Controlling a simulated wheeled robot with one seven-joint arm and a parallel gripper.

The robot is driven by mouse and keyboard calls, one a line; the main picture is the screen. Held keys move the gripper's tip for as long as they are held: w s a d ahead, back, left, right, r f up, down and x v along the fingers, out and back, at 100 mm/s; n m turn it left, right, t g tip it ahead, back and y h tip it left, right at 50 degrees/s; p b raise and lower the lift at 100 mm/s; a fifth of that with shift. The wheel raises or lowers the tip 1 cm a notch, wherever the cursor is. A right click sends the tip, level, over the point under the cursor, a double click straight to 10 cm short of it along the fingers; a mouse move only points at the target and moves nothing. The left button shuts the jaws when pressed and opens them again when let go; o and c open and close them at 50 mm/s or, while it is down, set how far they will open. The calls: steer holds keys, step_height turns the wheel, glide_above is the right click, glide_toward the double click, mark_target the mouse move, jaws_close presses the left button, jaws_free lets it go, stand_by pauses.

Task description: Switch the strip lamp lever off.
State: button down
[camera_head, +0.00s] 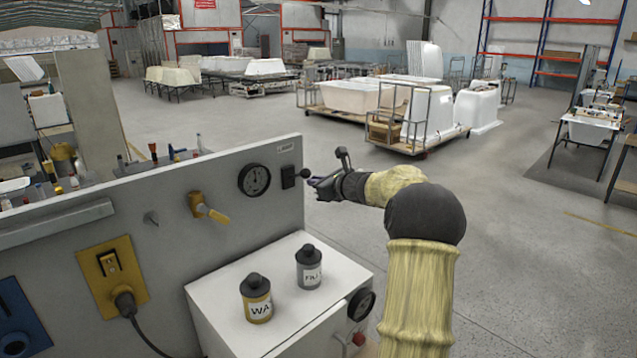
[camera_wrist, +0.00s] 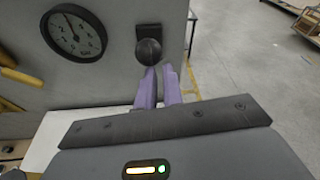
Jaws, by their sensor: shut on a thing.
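The lamp lever has a black ball knob (camera_head: 305,172) on a dark switch plate (camera_head: 288,177). It sits on the grey panel under a small label that seems to read LAMP. In the wrist view the knob (camera_wrist: 149,52) stands out toward me, just beyond the fingertips. My gripper (camera_head: 314,182) is at the lever, to the right of the plate. Its purple fingers (camera_wrist: 160,72) are close together and shut on the lever, with the tips at the knob's lower edge. The lever's stem is mostly hidden behind the knob.
A round gauge (camera_head: 254,180) and a yellow tap handle (camera_head: 207,209) are left of the lever. A white box (camera_head: 228,308) below carries a yellow-labelled bottle (camera_head: 256,300) and a grey bottle (camera_head: 309,268). A long grey bar (camera_head: 55,222) runs along the panel. Open floor lies right.

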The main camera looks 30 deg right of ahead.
steer(key=shift+w+a+r, duration=0.15)
steer(key=shift+a+r, duration=0.05)
steer(key=shift+r, duration=0.45)
steer(key=shift+w+a+r, duration=0.1)
steer(key=shift+a+r, duration=0.1)
steer(key=shift+r, duration=0.4)
step_height(320, 180, down, 5)
steer(key=s+d+b, duration=0.1)
steer(key=s+b, duration=0.1)
steer(key=b, duration=0.2)
steer(key=s+d+r+b, duration=0.1)
steer(key=s+r, duration=0.5)
steer(key=r, duration=0.1)
steer(key=shift+d+r, duration=0.3)
steer(key=shift+s, duration=0.1)
